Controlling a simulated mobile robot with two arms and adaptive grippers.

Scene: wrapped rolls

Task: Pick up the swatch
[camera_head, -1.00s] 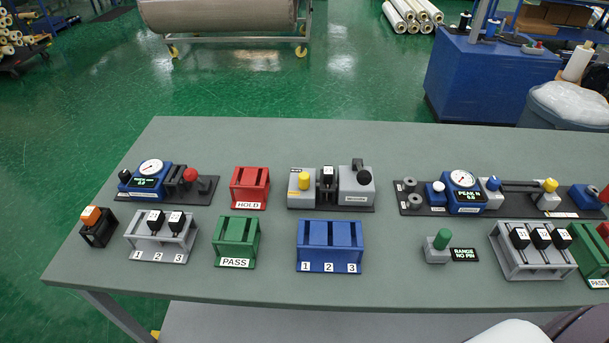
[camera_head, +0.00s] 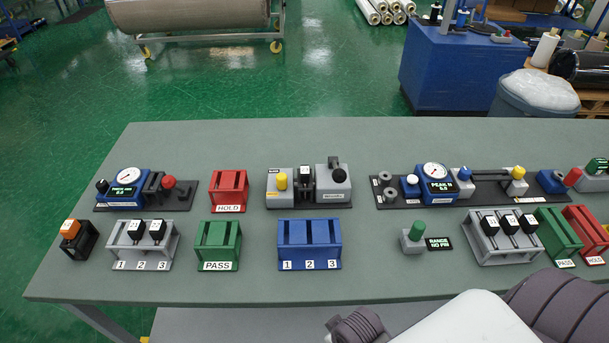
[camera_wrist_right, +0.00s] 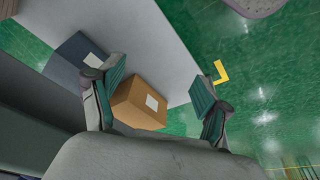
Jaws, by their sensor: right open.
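Nothing is clearly marked as the swatch. Small black pieces with white tags sit in the left grey rack (camera_head: 123,245), at slots 2 and 3. Several more sit in the right grey rack (camera_head: 489,252). One tagged black piece (camera_head: 305,177) stands in the grey device with a yellow knob. An orange-topped piece (camera_head: 70,229) sits in a black holder at the far left. My right gripper (camera_wrist_right: 158,80) is open and empty in the right wrist view, with floor and boxes beyond its fingers. My left gripper is not in view.
The grey table (camera_head: 360,285) also holds a red HOLD rack (camera_head: 229,190), a green PASS rack (camera_head: 218,245), a blue numbered rack (camera_head: 309,245) and gauge devices. Its front strip is clear. A cardboard box (camera_wrist_right: 138,104) shows in the right wrist view.

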